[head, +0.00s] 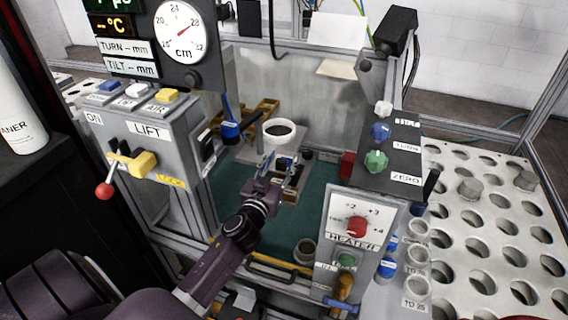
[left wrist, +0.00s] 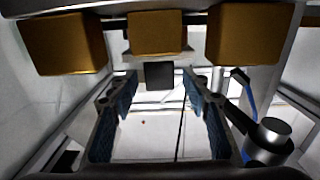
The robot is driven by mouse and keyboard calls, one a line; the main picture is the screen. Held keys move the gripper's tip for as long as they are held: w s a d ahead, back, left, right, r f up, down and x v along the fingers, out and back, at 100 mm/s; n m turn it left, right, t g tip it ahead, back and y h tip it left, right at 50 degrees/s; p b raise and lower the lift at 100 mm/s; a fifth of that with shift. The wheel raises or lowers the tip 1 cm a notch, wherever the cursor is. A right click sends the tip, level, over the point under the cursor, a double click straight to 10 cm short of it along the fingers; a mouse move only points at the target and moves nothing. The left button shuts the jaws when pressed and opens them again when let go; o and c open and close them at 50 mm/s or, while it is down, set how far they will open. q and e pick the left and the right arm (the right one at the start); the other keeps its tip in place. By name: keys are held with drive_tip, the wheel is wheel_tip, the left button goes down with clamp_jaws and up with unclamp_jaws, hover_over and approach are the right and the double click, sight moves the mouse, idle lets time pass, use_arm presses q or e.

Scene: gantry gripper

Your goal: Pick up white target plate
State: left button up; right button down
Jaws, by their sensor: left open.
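No piece stands out clearly as the white target plate. A white ring-shaped piece with a dark centre (head: 280,130) sits at the back of the green-floored bay, and a flat cream-white sheet (head: 338,69) juts out at the top of the bay's back wall. I cannot tell if either is the plate. My left gripper (head: 277,165) is over the bay, in front of and slightly below the white ring in the head view. In the left wrist view its two blue-padded fingers (left wrist: 160,118) are apart, with nothing held between them. My right gripper is out of view.
The LIFT panel (head: 150,130) with a red-knobbed lever stands left of the bay, and the HEATER panel (head: 355,226) stands front right. A perforated white rack (head: 486,205) fills the right. In the left wrist view, orange-brown blocks (left wrist: 156,32) line the top.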

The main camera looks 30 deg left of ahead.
sight(281, 160)
use_arm(q)
drive_tip(key=shift+w, duration=0.1)
clamp_jaws()
idle(0.3)
drive_tip(key=shift+r, duration=0.1)
drive_tip(key=shift+r, duration=0.55)
wheel_tip(281, 160, up, 19)
drive_tip(key=p, duration=0.3)
drive_tip(key=shift+f, duration=0.15)
